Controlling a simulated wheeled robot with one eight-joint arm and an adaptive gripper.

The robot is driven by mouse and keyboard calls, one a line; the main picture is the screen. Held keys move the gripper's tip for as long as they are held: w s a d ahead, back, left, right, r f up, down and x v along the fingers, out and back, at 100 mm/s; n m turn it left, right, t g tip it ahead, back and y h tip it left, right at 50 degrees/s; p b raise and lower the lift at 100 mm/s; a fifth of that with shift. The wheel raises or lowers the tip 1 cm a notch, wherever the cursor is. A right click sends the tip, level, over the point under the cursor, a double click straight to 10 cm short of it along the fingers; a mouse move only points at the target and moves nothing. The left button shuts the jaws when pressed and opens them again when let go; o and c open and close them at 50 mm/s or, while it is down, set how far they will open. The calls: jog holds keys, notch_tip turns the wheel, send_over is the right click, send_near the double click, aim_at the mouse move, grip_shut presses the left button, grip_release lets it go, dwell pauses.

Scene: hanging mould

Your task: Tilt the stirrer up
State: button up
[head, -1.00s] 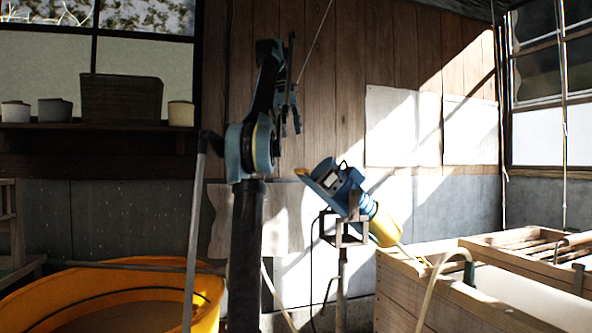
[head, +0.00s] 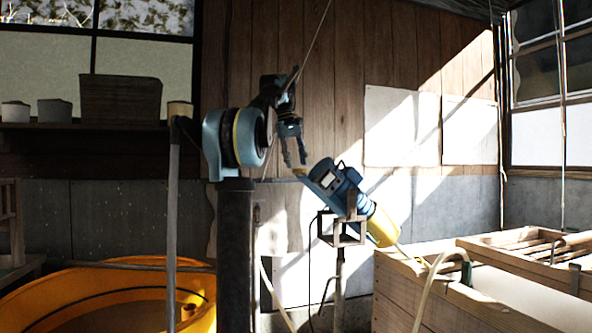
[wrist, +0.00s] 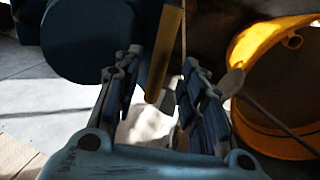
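The stirrer (head: 335,185) has a blue motor body and a yellow lower part (head: 381,225). It sits slanted on a metal stand (head: 340,235), its lower end toward the wooden vat. A short yellow handle (head: 300,172) is at its upper left end. My gripper (head: 295,163) points down just above this handle, fingers apart. In the wrist view, the yellow handle (wrist: 166,50) shows in the gap between the open fingers of my gripper (wrist: 160,68); I see no contact. The dark round motor end (wrist: 90,40) is beside the left finger.
The wooden vat (head: 400,285) stands at the right, with a hose (head: 430,290) over its edge. A yellow tub (head: 190,290) is at the lower left; it also shows in the wrist view (wrist: 245,45). A shelf (head: 80,126) with pots is at the back left.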

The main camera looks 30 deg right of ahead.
jog(key=shift+x, duration=1.4)
grip_shut()
